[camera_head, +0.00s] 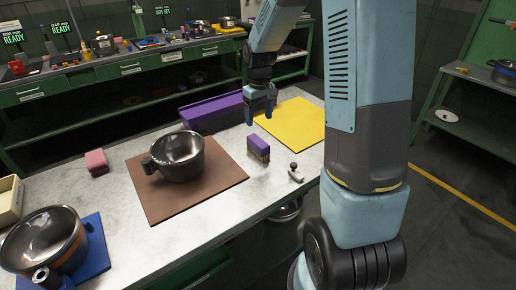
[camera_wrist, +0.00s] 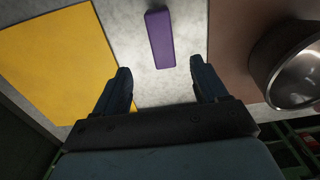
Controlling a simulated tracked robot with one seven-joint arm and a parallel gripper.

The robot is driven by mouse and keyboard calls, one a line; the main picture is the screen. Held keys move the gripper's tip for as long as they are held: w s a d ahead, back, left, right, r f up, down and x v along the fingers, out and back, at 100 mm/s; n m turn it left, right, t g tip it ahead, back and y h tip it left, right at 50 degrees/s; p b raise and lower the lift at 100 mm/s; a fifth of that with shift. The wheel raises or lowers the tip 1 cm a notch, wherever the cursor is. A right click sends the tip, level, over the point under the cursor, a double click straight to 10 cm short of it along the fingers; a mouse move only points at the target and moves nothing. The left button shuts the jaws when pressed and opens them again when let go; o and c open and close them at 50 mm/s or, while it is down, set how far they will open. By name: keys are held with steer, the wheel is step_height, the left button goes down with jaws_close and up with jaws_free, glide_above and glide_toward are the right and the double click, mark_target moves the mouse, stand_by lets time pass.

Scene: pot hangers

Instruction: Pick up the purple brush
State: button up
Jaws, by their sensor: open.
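The purple brush (camera_head: 258,145) is a small block with a purple top and a yellowish underside. It stands on the grey table between the brown board and the yellow mat. In the wrist view the brush (camera_wrist: 160,38) shows as a narrow purple bar, ahead of my fingertips and lined up between them. My gripper (camera_head: 261,113) is open and empty, above the table and a little beyond the brush in the head view. Its two fingers (camera_wrist: 160,70) are spread apart in the wrist view, and the brush is apart from them.
A metal pot (camera_head: 178,157) stands on the brown board (camera_head: 215,180). The yellow mat (camera_head: 295,122) is bare in its visible part. A purple bin-like block (camera_head: 210,110) lies at the back edge. A small dark-knobbed item (camera_head: 295,173), a pink sponge (camera_head: 96,161) and another pot (camera_head: 45,240) are on the table.

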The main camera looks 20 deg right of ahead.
mark_target(258, 141)
step_height(258, 141, down, 13)
steer(key=shift+w+a+f, duration=0.1)
steer(key=shift+a+f, duration=0.05)
steer(key=shift+f, duration=0.05)
stand_by(0.6)
steer(key=c, duration=1.2)
steer(key=shift+r, duration=0.6)
step_height(258, 141, up, 2)
steer(key=shift+r, duration=0.25)
steer(key=s+r, duration=0.4)
steer(key=r, duration=0.1)
steer(key=shift+s+r, duration=0.1)
steer(key=shift+s, duration=0.25)
steer(key=s+r, duration=0.4)
steer(key=s, duration=0.5)
steer(key=shift+s, duration=0.2)
